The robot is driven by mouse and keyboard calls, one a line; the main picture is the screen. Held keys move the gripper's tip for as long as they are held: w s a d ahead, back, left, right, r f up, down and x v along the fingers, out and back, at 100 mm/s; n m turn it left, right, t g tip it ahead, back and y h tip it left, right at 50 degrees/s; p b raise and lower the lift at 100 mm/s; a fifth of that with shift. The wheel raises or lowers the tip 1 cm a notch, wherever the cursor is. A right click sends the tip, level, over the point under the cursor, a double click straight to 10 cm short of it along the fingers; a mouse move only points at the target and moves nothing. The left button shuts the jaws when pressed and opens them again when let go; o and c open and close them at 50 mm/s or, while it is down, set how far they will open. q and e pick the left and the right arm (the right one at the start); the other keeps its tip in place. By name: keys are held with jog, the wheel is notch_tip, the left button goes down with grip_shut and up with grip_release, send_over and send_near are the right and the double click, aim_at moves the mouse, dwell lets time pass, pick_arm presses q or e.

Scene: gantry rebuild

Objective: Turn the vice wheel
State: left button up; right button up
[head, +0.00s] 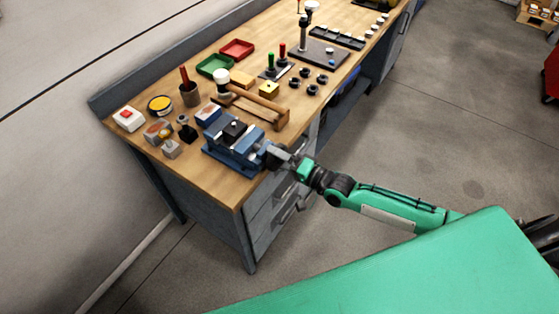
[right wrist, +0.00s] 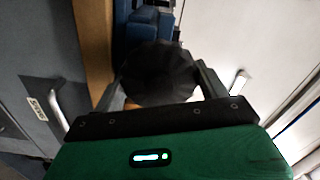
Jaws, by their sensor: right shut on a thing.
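The blue vice (head: 235,147) sits at the near edge of the wooden workbench, with a dark block on top between its jaws. My right gripper (head: 277,157) is at the vice's front end, over the bench edge. In the right wrist view, the dark, faceted vice wheel (right wrist: 158,75) lies between the two fingers of my right gripper (right wrist: 160,88), which are shut on it. Blue parts of the vice (right wrist: 148,22) show beyond the wheel. In the head view the gripper hides most of the wheel. My left gripper is in neither view.
A wooden rack (head: 257,106) stands behind the vice. A red button box (head: 129,118), a yellow-topped round tin (head: 160,105) and small blocks lie to its left. Green (head: 214,65) and red (head: 237,49) trays are farther back. Drawers (head: 272,207) with handles are below the gripper.

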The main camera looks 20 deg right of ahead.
jog(key=m+b, duration=0.1)
jog(key=m, duration=0.1)
jog(key=m+b, duration=0.1)
jog(key=m, duration=0.1)
jog(key=m+b, duration=0.2)
jog(key=shift+s+f, duration=0.1)
jog(key=shift+f, duration=0.2)
jog(key=m+b, duration=0.2)
jog(key=m, duration=0.4)
jog(key=shift+b, duration=0.3)
jog(key=m, duration=0.2)
jog(key=shift+r+m+b, duration=0.1)
jog(key=shift+m+b, duration=0.2)
jog(key=shift+b, duration=0.05)
jog(key=shift+m, duration=0.6)
jog(key=shift+m, duration=1.2)
jog(key=o, duration=1)
jog(key=shift+r, duration=0.15)
